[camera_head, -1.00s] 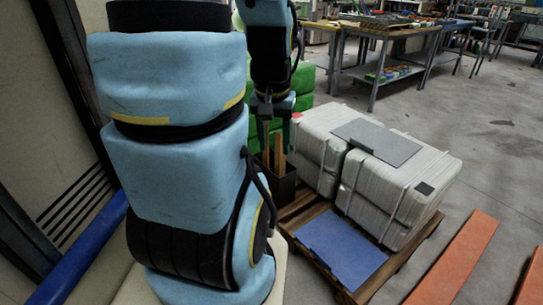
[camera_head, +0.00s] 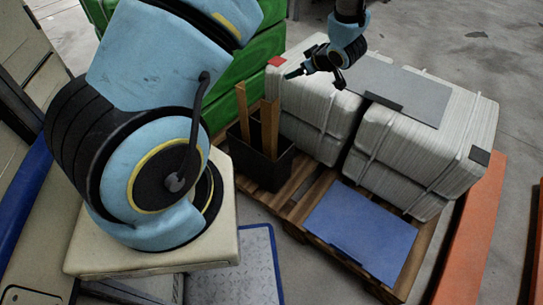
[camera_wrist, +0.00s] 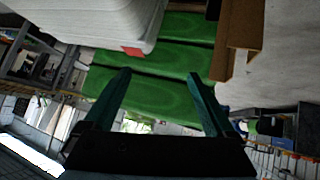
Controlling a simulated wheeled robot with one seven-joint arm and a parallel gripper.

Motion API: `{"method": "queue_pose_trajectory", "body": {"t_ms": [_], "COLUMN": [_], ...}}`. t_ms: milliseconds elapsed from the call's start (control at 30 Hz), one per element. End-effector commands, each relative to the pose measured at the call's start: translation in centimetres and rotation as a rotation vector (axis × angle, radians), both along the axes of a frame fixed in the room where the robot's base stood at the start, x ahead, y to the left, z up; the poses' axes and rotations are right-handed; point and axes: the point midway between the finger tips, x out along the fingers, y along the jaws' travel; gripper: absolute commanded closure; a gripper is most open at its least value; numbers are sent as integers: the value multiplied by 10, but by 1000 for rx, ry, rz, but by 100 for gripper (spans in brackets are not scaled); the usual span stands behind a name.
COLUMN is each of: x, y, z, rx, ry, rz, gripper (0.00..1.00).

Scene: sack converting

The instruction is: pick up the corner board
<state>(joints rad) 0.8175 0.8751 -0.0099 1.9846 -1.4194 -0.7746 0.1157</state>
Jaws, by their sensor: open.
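Two brown corner boards stand upright in a black bin (camera_head: 272,170): one on the left (camera_head: 243,112) and one on the right (camera_head: 268,130). My gripper (camera_head: 293,73) is open and empty. In the head view it appears above and to the right of the boards, near the white stacks, with its fingers towards the left. In the wrist view both fingers of my gripper (camera_wrist: 160,76) are spread with nothing between them. A brown board (camera_wrist: 238,40) shows there at upper right, beyond the right fingertip and apart from it. The boards' lower ends are hidden in the bin.
Strapped white sack stacks (camera_head: 410,165) stand on a wooden pallet (camera_head: 290,205), with a grey sheet (camera_head: 408,92) on top. A blue sheet (camera_head: 362,230) lies in front. Green sacks (camera_head: 225,95) stand behind the bin. Orange beams (camera_head: 478,235) lie at right.

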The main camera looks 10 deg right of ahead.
Motion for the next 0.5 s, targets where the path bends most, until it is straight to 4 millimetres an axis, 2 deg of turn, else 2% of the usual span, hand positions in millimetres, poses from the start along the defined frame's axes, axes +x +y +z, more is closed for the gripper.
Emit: {"method": "queue_pose_trajectory", "body": {"t_ms": [33,100,200,300,367,500], "x": [-18,-41,-75,-100,-110,-112], "y": [-8,-8,-4,0,3,14], "z": [-38,-65,-92,-107,-112,-119], "rx": [57,136,238,314,343,373], "ry": [-25,-65,-107,-136,-145,-155], "rz": [52,135,232,296,321,348], "gripper": [10,10,10,10,10,10]}}
